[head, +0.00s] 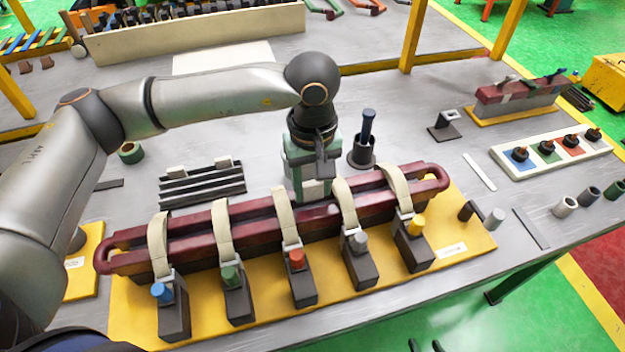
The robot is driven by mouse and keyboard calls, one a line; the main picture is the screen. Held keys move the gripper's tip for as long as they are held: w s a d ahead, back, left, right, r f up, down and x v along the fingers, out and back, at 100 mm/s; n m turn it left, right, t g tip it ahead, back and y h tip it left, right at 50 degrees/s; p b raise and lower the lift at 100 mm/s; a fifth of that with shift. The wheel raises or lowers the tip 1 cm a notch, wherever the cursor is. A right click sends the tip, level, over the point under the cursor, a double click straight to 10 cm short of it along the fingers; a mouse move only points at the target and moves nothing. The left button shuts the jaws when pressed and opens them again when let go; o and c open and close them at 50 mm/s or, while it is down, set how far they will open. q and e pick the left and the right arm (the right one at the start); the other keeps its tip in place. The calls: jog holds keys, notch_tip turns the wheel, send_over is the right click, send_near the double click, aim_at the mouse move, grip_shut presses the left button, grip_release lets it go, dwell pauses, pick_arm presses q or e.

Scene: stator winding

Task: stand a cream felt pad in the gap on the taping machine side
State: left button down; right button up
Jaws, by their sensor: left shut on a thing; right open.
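My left gripper (313,183) reaches down from above at the far side of the maroon coil (150,240), near its middle. It is shut on a small cream felt pad (316,190), which stands upright, low between the third and fourth cream straps. Its lower edge is hidden, so I cannot tell whether it is seated in the gap or touches the coil. My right gripper (425,346) shows only as two dark fingertips at the bottom edge, apart and empty.
Several clamps with coloured knobs (297,258) and cream straps (282,215) line the coil on a yellow base (330,310). A dark ribbed rack (200,185) with pale pads stands behind left. A blue-handled tool (367,130) stands in a dark cup behind the gripper.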

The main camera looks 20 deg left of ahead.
aim_at(313, 198)
pick_arm(q)
jog(key=shift+f+b, duration=1.4)
jog(key=shift+f, duration=0.2)
jog(key=shift+c, duration=1.4)
grip_release()
notch_tip(313, 198, up, 13)
jog(key=shift+f+b, duration=0.2)
jog(key=shift+b, duration=0.35)
